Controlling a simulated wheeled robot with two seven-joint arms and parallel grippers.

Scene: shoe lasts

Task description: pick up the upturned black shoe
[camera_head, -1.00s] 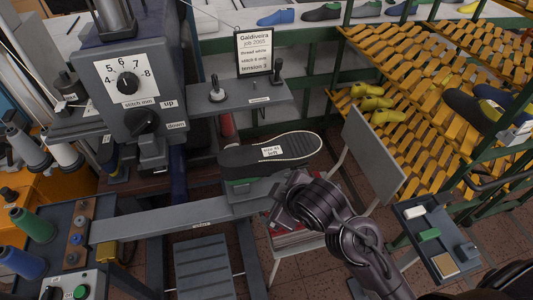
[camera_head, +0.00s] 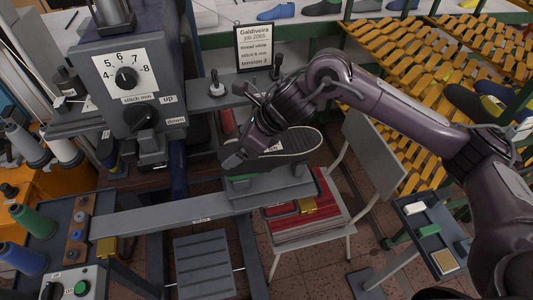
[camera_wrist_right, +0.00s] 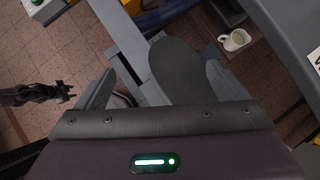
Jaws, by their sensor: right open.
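The upturned black shoe (camera_head: 300,145) lies sole up on a support at the end of the grey arm of the stitching machine. In the right wrist view, the dark sole (camera_wrist_right: 180,68) shows between the two spread fingers of my right gripper (camera_wrist_right: 162,82), which is open. Whether the fingers touch the shoe cannot be told. A dark arm end at the left of that view looks like my left gripper (camera_wrist_right: 65,92), too small to read.
The stitching machine (camera_head: 125,45) with its dial stands to the left. A job sign (camera_head: 254,47) stands behind the shoe. Yellow racks (camera_head: 400,110) fill the right. A mug (camera_wrist_right: 235,40) shows in the wrist view.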

